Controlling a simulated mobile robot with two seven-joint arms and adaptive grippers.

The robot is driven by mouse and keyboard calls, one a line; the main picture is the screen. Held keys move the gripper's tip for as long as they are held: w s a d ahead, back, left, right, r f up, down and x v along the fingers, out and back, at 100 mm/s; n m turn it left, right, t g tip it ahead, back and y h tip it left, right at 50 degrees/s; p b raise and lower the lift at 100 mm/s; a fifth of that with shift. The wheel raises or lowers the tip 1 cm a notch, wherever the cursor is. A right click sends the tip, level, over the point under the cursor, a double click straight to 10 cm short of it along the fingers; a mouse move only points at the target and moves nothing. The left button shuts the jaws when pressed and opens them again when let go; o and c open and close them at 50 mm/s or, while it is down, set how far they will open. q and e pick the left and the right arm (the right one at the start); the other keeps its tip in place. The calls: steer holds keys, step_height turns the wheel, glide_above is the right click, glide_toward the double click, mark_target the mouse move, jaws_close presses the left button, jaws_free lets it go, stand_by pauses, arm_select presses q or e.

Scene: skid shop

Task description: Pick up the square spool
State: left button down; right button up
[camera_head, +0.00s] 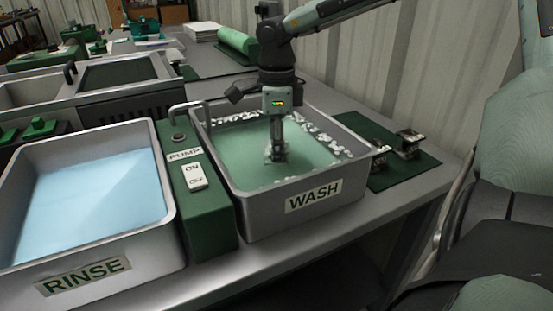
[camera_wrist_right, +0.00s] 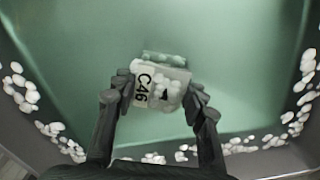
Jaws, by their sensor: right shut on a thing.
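My right gripper (camera_head: 276,152) reaches down into the wash tub (camera_head: 315,187). In the right wrist view, its two fingers (camera_wrist_right: 160,98) are shut on the sides of a square spool (camera_wrist_right: 150,100). The spool has a pale face marked "C46" with a dark arrow-like mark, and a greenish flange at its far edge. White foam clings to its face. In the head view the spool is small and mostly hidden by the gripper, low at the green liquid. My left gripper is not in view.
Foam lines the tub's walls. A green pump box (camera_head: 200,205) and a rinse tub (camera_head: 95,262) with blue liquid stand to the left. Small metal parts (camera_head: 408,143) sit on a dark green mat (camera_head: 400,176) at right. A corrugated wall rises behind.

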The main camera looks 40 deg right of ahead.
steer(key=shift+r, duration=0.15)
steer(key=shift+c, duration=0.2)
